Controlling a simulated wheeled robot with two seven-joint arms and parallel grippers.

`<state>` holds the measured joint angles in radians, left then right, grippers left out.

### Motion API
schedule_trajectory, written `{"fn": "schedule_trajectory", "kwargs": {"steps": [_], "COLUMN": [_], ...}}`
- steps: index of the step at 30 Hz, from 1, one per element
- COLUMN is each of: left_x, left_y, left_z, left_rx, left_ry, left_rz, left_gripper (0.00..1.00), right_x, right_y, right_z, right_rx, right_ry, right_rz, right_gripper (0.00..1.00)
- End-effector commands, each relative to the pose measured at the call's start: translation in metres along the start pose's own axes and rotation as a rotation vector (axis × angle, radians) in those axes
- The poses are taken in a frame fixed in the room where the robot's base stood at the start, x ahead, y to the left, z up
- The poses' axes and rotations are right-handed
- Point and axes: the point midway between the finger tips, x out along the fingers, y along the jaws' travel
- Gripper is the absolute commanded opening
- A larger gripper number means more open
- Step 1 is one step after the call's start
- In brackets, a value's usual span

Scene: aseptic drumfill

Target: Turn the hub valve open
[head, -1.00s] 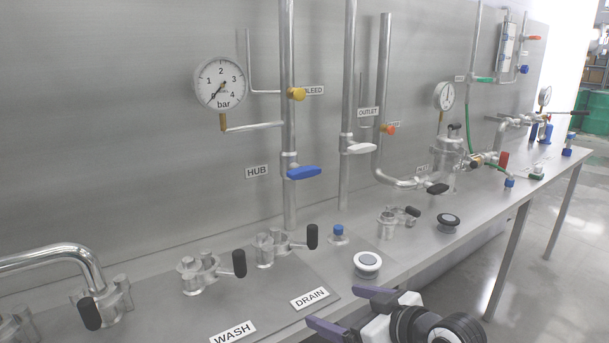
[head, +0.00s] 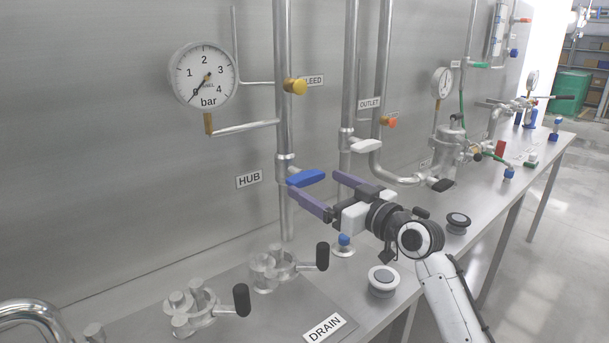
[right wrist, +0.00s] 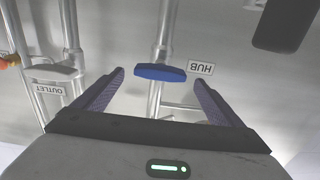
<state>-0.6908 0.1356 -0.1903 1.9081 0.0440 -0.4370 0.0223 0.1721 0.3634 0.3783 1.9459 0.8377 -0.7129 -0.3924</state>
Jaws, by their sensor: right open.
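The hub valve's blue handle (head: 306,178) sits crosswise on a vertical steel pipe, right of the HUB label (head: 249,179). My right gripper (head: 322,190) is open, its purple fingers close to the handle in the head view. In the right wrist view the blue handle (right wrist: 160,72) lies ahead between the two spread fingertips (right wrist: 158,76), and the HUB label (right wrist: 201,69) appears upside down. The gripper holds nothing, and I see no clear contact with the handle. My left gripper is not in view.
A pressure gauge (head: 204,75) and yellow bleed knob (head: 295,86) sit above the handle. The outlet pipe with its white handle (head: 365,146) stands close on the right. Black-handled fittings (head: 275,268) and a round grey-white knob (head: 383,280) are on the bench below.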

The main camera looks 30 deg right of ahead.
Motion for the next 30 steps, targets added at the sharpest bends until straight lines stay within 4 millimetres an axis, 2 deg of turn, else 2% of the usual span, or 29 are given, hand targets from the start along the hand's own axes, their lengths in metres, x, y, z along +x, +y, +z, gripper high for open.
{"fn": "schedule_trajectory", "kwargs": {"steps": [3,9,20,21,28,30], "left_x": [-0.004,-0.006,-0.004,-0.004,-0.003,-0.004], "left_y": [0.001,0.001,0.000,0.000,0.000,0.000], "left_z": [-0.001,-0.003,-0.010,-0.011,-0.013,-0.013], "left_rx": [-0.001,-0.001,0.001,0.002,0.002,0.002], "left_ry": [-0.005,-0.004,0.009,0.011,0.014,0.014], "left_rz": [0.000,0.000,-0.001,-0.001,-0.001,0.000], "left_gripper": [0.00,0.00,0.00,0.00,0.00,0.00], "right_x": [0.023,0.048,0.055,0.055,0.055,0.055], "right_y": [0.000,-0.001,-0.001,-0.001,-0.001,-0.001], "right_z": [-0.002,0.000,0.001,0.001,0.001,0.001], "right_rx": [0.004,0.001,-0.001,-0.001,0.000,-0.001], "right_ry": [0.001,-0.001,-0.002,-0.002,-0.002,-0.002], "right_rz": [-0.001,0.000,-0.001,-0.001,-0.001,-0.001], "right_gripper": [0.91,0.91,0.91,0.89,0.50,0.49]}}
